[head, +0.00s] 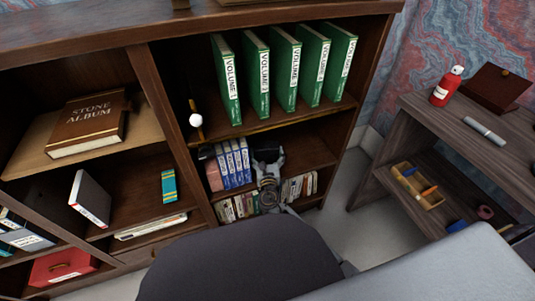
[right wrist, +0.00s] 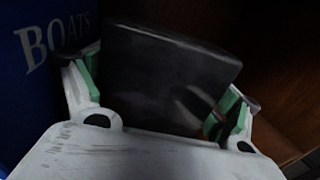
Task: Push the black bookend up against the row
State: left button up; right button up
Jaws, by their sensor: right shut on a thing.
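My right gripper (head: 268,168) reaches into the middle shelf of the bookcase's right bay. It is shut on the black bookend (right wrist: 165,75), which stands between its green-padded fingers (right wrist: 160,100). In the head view, the bookend (head: 267,154) is mostly hidden by the gripper. The row of blue and white books (head: 234,165) stands upright just left of it. In the right wrist view, a blue book cover marked BOATS (right wrist: 45,70) is beside the left finger. I cannot tell whether the bookend touches it. My left gripper is not in view.
Green volumes (head: 285,70) stand on the shelf above. More books (head: 300,187) fill the shelf below. The middle shelf (head: 308,152) is clear to the right, up to the wooden side wall (right wrist: 275,80). A grey side desk (head: 450,120) stands at right.

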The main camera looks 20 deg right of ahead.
jog(key=shift+a, duration=0.25)
jog(key=o, duration=1.7)
jog(key=shift+r, duration=5)
jog(key=shift+d, duration=0.1)
